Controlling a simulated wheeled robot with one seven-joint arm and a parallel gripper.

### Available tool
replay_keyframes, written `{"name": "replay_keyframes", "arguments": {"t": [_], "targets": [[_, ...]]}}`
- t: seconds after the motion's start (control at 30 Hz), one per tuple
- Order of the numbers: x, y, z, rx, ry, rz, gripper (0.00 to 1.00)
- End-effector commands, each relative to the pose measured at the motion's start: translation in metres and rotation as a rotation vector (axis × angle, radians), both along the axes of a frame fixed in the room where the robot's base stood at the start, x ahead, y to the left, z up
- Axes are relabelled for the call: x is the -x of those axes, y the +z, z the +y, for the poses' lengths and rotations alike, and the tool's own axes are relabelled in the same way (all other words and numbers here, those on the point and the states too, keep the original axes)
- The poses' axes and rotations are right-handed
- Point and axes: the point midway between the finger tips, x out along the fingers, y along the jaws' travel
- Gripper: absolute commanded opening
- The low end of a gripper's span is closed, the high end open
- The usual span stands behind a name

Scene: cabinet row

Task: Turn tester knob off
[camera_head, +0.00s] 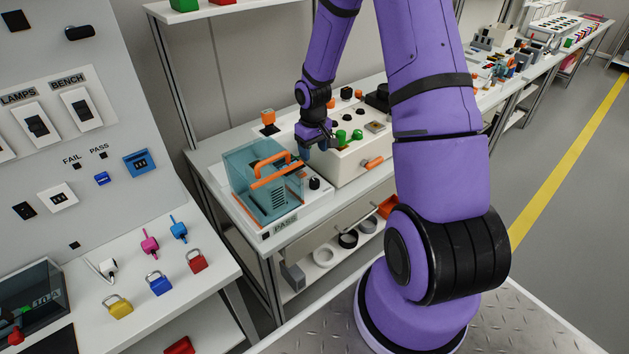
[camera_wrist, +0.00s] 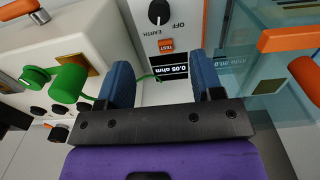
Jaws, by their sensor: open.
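The tester knob is a round black knob with a white mark on a pale panel, at the top of the wrist view (camera_wrist: 159,12). Its mark points down in that view, toward the EARTH label, with OFF beside it to the right. The knob also shows in the head view (camera_head: 314,184), at the right of the teal box. My gripper (camera_wrist: 165,75) is open and empty, its two blue fingers spread over the tester panel. It is apart from the knob. In the head view my gripper (camera_head: 304,152) hangs above the tester, between the teal box and the cream box.
A display reading 0.05 ohm (camera_wrist: 174,67) and an orange TEST button (camera_wrist: 166,45) lie near the fingers. A clear teal box (camera_head: 262,180) with orange handles stands left. A cream box (camera_head: 345,165) with green plugs stands right. Padlocks lie on the left bench.

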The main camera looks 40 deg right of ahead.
Motion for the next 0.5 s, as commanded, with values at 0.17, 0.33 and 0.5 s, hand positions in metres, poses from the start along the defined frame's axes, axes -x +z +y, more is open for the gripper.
{"name": "replay_keyframes", "arguments": {"t": [0.17, 0.33, 0.5], "targets": [[0.000, -0.019, -0.003, -0.015, 0.000, 0.010, 0.60], [0.000, -0.032, -0.003, -0.016, 0.001, 0.012, 0.60], [0.000, -0.058, -0.003, -0.017, 0.001, 0.014, 0.60]]}}
